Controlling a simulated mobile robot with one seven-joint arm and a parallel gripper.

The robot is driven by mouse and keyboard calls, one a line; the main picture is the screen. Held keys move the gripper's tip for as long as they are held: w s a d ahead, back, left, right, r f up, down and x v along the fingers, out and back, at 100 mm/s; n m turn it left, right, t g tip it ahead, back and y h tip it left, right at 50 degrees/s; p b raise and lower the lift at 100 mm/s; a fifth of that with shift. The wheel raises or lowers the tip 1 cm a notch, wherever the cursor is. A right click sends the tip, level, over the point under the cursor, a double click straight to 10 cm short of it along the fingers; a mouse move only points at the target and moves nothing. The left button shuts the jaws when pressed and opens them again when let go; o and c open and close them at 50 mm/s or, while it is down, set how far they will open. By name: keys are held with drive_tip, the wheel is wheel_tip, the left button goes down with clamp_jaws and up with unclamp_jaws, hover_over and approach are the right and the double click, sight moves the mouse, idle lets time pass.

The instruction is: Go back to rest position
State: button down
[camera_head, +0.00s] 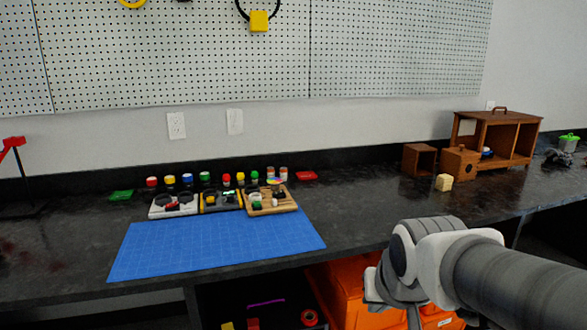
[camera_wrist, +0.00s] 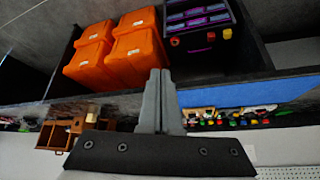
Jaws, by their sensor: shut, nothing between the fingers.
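My gripper (camera_wrist: 160,74) is shut and empty, its two grey fingers pressed together in the wrist view. In the head view my arm reaches in from the lower right, in front of the counter's front edge, and its end points down past the bottom of the picture. The fingertips are not clearly visible there. The gripper is apart from the objects on the counter.
A blue mat (camera_head: 215,245) lies on the dark counter (camera_head: 365,215), with trays and several coloured jars behind it. Wooden boxes (camera_head: 500,135) stand at the right. Orange bins (camera_wrist: 135,50) sit on the shelf below. The counter's middle is clear.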

drive_tip(key=s+r+n, duration=0.1)
drive_tip(key=s+r, duration=0.1)
drive_tip(key=s, duration=0.8)
wheel_tip(320, 180, up, 20)
drive_tip(key=p, duration=2)
drive_tip(key=shift+s+d+f+g, duration=0.15)
drive_tip(key=shift+s+d+g, duration=0.15)
drive_tip(key=shift+g, duration=0.1)
